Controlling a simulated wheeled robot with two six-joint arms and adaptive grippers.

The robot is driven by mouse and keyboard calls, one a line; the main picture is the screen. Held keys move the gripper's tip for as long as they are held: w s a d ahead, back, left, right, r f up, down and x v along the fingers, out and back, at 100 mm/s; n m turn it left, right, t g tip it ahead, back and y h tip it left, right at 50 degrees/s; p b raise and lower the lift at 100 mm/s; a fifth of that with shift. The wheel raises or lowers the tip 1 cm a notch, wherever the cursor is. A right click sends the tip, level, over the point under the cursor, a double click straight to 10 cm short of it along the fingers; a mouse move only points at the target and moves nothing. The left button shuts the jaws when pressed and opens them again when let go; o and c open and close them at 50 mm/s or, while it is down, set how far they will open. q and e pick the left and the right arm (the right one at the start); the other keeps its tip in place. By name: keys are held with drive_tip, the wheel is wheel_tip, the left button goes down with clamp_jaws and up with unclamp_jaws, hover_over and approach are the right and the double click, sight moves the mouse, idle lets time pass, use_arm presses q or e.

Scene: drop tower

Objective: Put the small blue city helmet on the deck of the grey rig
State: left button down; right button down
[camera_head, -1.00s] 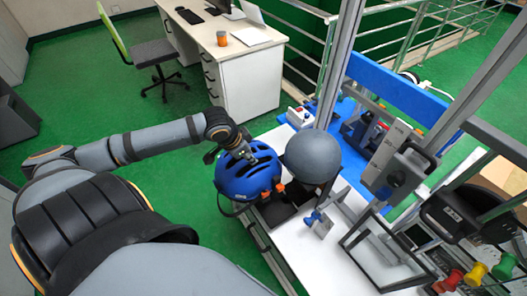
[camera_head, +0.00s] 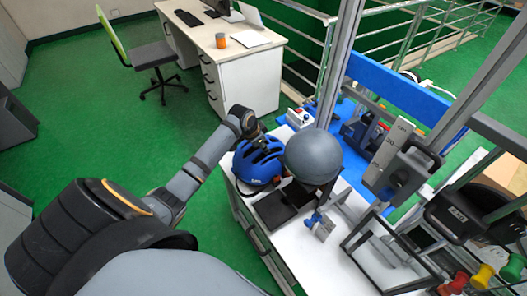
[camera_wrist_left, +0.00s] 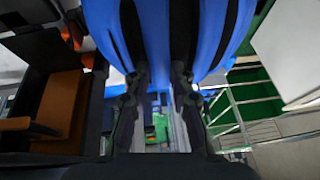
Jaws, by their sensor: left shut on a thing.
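The small blue city helmet (camera_head: 262,168) is at the left end of the white bench, beside the grey dome (camera_head: 313,157). My left gripper (camera_head: 257,143) is shut on the helmet from above. In the left wrist view the helmet (camera_wrist_left: 212,25) fills the top, with the dark fingers (camera_wrist_left: 155,85) against its vents. I cannot tell whether the helmet's underside touches anything. My right gripper is not in view.
A small blue-and-grey clamp (camera_head: 320,223) stands nearby. A framed clear panel (camera_head: 385,255) and coloured knobs (camera_head: 482,276) are at the right. A desk (camera_head: 245,70) stands behind.

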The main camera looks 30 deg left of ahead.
use_arm(q)
drive_tip(key=shift+w+f+p, duration=0.2)
drive_tip(key=shift+f+p, duration=0.2)
drive_tip(key=shift+f, duration=1.4)
drive_tip(key=c, duration=1.2)
unclamp_jaws()
drive_tip(key=shift+f, duration=0.1)
drive_tip(key=shift+o, duration=0.2)
drive_tip(key=v, duration=1.1)
drive_tip(key=shift+a, duration=0.1)
drive_tip(key=shift+s+r, duration=0.2)
drive_tip(key=shift+r, duration=0.4)
